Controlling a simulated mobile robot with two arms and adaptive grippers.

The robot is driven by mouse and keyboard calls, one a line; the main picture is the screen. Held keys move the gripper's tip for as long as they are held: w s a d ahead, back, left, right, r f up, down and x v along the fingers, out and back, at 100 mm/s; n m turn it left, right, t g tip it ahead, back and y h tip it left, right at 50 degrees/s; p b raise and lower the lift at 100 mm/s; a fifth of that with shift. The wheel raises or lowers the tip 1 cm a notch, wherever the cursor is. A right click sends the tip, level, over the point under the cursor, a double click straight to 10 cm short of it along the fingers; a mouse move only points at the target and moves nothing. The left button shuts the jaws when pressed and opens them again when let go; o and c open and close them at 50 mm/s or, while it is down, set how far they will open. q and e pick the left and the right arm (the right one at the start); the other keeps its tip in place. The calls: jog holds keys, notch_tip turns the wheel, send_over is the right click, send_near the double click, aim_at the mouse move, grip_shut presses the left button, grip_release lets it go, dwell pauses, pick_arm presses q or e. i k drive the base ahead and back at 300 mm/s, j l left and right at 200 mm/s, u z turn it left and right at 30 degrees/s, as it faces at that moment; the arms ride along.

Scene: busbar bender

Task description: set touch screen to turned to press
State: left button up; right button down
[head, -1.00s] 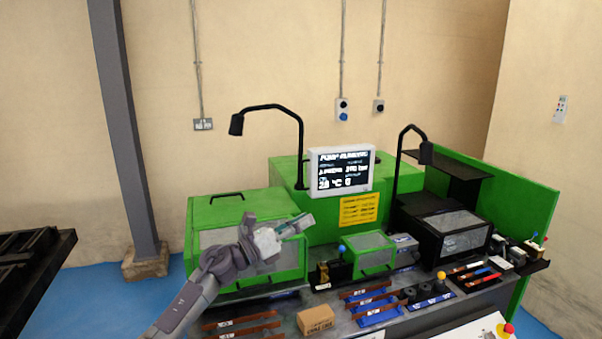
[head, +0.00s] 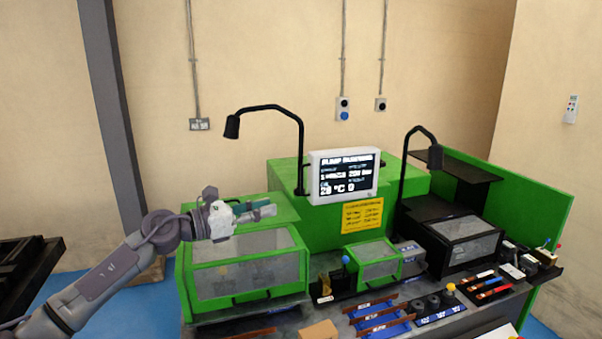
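The touch screen (head: 344,176) is a white-framed panel with a black display and white text. It stands on the green machine, above a yellow label (head: 362,216), and faces roughly towards me. My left gripper (head: 268,209) is in front of the machine, to the left of the screen and a little lower, clear of it in the picture. Its fingers point right and look close together, but the gap between them is too small to make out. My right gripper is not in view.
A black lamp arm (head: 300,140) rises just left of the screen, and another (head: 403,165) stands to its right. A green windowed box (head: 247,265) lies below my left gripper. A cardboard box (head: 319,331) and several bars lie on the bench front.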

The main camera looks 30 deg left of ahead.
aim_at(342, 174)
jog(key=i+j, duration=1)
